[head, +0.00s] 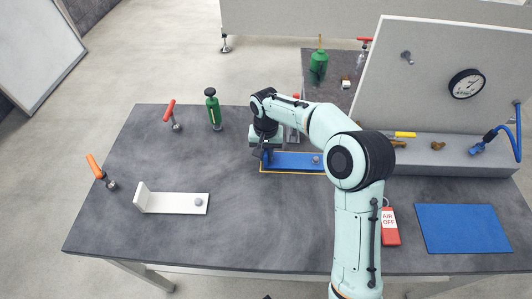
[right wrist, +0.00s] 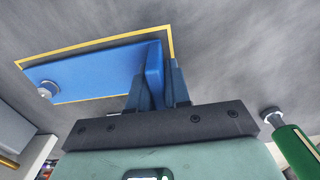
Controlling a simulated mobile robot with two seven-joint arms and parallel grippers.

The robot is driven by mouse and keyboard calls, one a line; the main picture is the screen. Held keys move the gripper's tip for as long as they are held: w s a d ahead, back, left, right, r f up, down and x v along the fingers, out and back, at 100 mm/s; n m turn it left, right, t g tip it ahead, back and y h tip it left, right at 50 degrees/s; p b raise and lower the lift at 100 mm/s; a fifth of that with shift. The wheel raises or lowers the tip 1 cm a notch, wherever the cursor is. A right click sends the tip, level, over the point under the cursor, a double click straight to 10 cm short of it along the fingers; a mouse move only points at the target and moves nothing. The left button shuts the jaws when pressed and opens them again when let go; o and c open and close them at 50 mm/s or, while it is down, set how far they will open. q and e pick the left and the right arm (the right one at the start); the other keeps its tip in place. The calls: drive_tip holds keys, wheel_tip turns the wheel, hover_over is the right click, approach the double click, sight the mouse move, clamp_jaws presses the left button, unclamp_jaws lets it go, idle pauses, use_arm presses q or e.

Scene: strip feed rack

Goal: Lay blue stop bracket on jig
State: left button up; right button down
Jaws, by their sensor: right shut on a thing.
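The blue stop bracket (head: 293,161) is an L-shaped piece with a flat plate, an upright flange and a grey knob near its far end. It lies flat, or very nearly so, within a yellow-outlined area (head: 275,172) on the dark table; I cannot tell whether it touches the surface. In the right wrist view the bracket (right wrist: 95,72) has the yellow outline (right wrist: 110,37) along its edges. My right gripper (right wrist: 158,88) is shut on its upright flange; in the head view the gripper (head: 266,153) is partly hidden by my arm. My left gripper is not in view.
A white L-shaped bracket (head: 180,203) lies at front left. A blue mat (head: 462,229), a red tag (head: 390,226) and a gauge panel (head: 435,90) are at right.

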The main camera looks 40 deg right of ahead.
drive_tip(key=shift+f, duration=0.1)
drive_tip(key=c, duration=1.1)
unclamp_jaws()
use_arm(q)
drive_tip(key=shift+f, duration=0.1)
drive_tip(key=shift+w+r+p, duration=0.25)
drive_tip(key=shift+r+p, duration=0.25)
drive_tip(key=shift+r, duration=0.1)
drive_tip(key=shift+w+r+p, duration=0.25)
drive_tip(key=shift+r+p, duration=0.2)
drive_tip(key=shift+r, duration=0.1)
use_arm(e)
wheel_tip(320, 180, up, 12)
drive_tip(key=shift+r, duration=0.2)
